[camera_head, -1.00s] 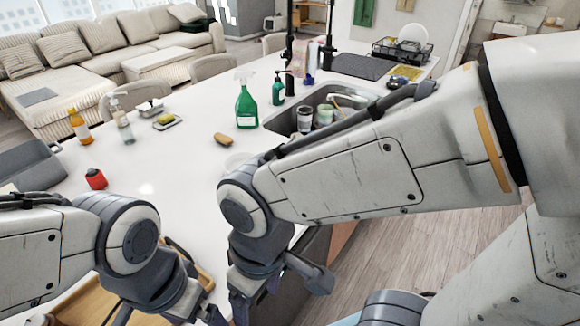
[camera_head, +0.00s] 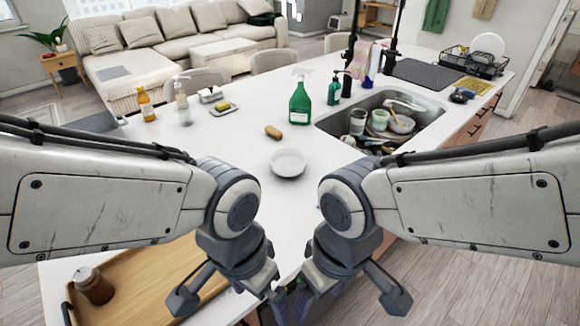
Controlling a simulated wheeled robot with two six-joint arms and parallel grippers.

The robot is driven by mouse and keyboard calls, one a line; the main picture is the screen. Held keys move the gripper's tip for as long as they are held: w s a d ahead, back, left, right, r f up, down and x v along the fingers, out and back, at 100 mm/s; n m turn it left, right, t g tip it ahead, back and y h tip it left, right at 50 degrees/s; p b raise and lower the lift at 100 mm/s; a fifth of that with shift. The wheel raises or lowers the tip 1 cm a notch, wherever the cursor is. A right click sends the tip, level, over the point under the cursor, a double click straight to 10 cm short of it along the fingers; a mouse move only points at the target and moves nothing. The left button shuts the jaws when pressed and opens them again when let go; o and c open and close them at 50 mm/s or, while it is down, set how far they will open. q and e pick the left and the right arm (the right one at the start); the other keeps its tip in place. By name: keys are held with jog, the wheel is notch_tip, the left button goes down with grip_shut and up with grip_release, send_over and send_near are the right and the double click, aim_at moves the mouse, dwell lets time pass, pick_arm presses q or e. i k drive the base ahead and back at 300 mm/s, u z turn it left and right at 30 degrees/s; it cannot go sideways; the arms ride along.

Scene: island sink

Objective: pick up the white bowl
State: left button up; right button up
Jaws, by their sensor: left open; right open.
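A small white bowl (camera_head: 288,163) stands upright on the white island counter, just beyond my two wrists. Another pale bowl (camera_head: 401,123) lies in the sink among other dishes. My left gripper (camera_head: 275,303) points down near the counter's front edge, nearer to me than the white bowl. My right gripper (camera_head: 306,303) is close beside it, also pointing down. Both are open with nothing seen between the fingers, though the fingertips are dark and partly cut off at the bottom. Neither touches the white bowl.
The sink (camera_head: 380,118) is to the right of the bowl. A wooden tray (camera_head: 150,275) with a brown jar (camera_head: 93,286) is at the front left. Counter left of the bowl is clear.

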aim_at(285, 162)
jog(key=z, duration=1.9)
jog(key=i, duration=1.3)
jog(key=u, duration=3.75)
